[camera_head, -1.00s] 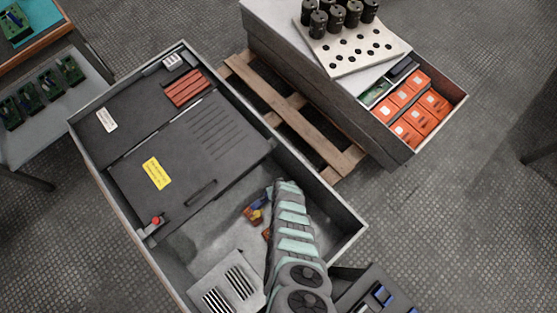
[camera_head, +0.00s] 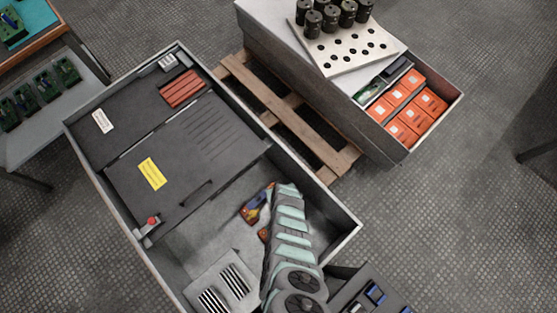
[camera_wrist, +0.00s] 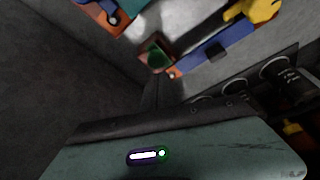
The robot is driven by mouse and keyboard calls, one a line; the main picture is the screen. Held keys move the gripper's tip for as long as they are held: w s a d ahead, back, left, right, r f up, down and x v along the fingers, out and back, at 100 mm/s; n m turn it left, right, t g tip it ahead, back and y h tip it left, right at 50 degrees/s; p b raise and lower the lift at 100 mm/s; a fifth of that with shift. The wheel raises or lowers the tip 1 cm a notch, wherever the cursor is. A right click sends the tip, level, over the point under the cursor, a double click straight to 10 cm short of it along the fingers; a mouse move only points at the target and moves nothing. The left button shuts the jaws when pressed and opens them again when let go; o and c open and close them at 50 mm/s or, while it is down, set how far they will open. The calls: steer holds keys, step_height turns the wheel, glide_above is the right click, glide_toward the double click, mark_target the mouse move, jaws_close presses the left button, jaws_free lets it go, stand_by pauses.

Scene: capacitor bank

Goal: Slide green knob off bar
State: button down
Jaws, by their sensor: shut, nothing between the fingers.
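A small green square knob (camera_wrist: 155,55) with a dark reddish-brown rim shows near the upper middle of the wrist view. It sits close to a blue bar-like part (camera_wrist: 215,48) with orange pieces; how it is joined to the bar is unclear. A yellow part (camera_wrist: 255,10) lies at the upper right. In the head view, these coloured parts (camera_head: 255,205) lie in the open end of the grey cabinet, partly covered by my arm. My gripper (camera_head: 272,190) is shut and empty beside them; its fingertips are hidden. No contact with the knob is visible.
The grey cabinet's wall (camera_head: 335,200) stands close to the right of my arm. A dark cover panel (camera_head: 190,160) and a vented box (camera_head: 222,285) flank the opening. In the wrist view a black cylinder (camera_wrist: 290,82) and ring-shaped openings lie at right.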

steer(key=w, duration=0.1)
steer(key=w+r, duration=0.1)
steer(key=w+a, duration=0.1)
steer(key=shift+w+r, duration=0.15)
steer(key=shift+r, duration=0.15)
steer(key=shift+a+r+p, duration=0.15)
steer(key=shift+r+p, duration=0.7)
steer(key=shift+p, duration=0.25)
steer(key=s+p+v, duration=0.1)
steer(key=p+v, duration=0.4)
steer(key=v, duration=0.2)
steer(key=shift+s+d, duration=0.15)
steer(key=shift+d, duration=0.15)
steer(key=shift+r, duration=0.1)
